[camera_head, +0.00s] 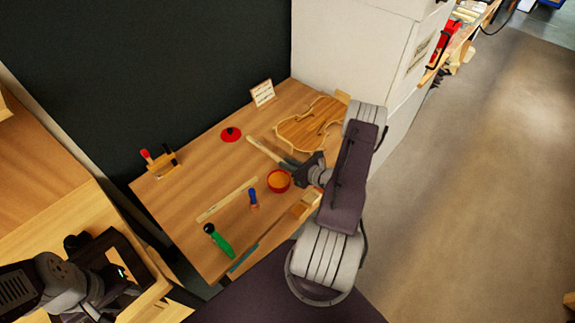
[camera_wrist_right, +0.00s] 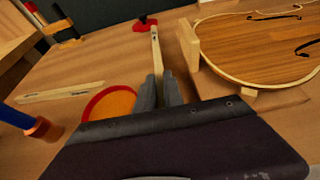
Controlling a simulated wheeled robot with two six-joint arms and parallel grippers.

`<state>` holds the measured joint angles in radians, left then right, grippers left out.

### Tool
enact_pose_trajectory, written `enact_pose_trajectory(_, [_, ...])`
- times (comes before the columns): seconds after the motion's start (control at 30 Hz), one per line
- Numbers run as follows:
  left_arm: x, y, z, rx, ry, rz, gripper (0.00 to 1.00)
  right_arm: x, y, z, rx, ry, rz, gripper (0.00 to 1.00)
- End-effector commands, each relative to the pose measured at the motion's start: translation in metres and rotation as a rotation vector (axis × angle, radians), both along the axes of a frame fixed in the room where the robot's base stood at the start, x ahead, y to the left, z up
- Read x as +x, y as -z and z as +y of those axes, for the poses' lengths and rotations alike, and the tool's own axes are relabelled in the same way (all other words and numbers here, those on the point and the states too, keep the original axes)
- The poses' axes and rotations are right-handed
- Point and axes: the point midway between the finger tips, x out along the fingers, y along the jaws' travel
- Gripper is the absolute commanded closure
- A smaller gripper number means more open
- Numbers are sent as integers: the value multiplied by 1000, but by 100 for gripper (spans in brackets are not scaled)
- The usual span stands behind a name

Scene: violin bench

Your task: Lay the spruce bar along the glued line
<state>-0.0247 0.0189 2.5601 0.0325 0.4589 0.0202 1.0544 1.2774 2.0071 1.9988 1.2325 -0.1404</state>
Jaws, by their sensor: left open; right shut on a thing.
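My right gripper (camera_head: 292,166) is shut on a pale, slim wooden bar, the spruce bar (camera_head: 264,150). In the right wrist view the bar (camera_wrist_right: 156,48) stretches away from between the fingertips (camera_wrist_right: 159,92). The violin plate (camera_head: 308,122) lies on the bench to the right of the bar; its f-holes show in the wrist view (camera_wrist_right: 255,45). I cannot make out a glued line on it. My left gripper (camera_head: 98,300) is open at the lower left, apart from the bench objects, its fingers hard to see.
A red pot (camera_head: 278,181) of amber stuff stands close to the right gripper. A marked pale strip (camera_head: 226,200), a blue-handled tool (camera_head: 253,198) and a green-handled tool (camera_head: 219,241) lie nearer the front. A red disc (camera_head: 231,134) and a card (camera_head: 262,93) are at the back.

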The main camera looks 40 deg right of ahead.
Motion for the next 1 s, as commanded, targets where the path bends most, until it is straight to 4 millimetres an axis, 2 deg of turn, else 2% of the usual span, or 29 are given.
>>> enact_pose_trajectory(0.07, [0, 0, 0, 0, 0, 0, 60, 0, 7, 0, 0, 0, -1, 100])
enact_pose_trajectory(0.43, [0, 5, 0, 0, 0, 0, 60, 0, 13, 0, 0, 0, -1, 100])
enact_pose_trajectory(0.47, [0, 4, 0, 0, 0, 0, 60, 0, 11, 0, 0, 0, -1, 83])
enact_pose_trajectory(0.5, [0, 3, 0, 0, 0, 0, 60, 0, 11, 0, 0, 0, 0, 79])
enact_pose_trajectory(1.0, [0, -1, 0, 0, 0, 0, 60, 0, 7, 0, 0, -1, 1, 79])
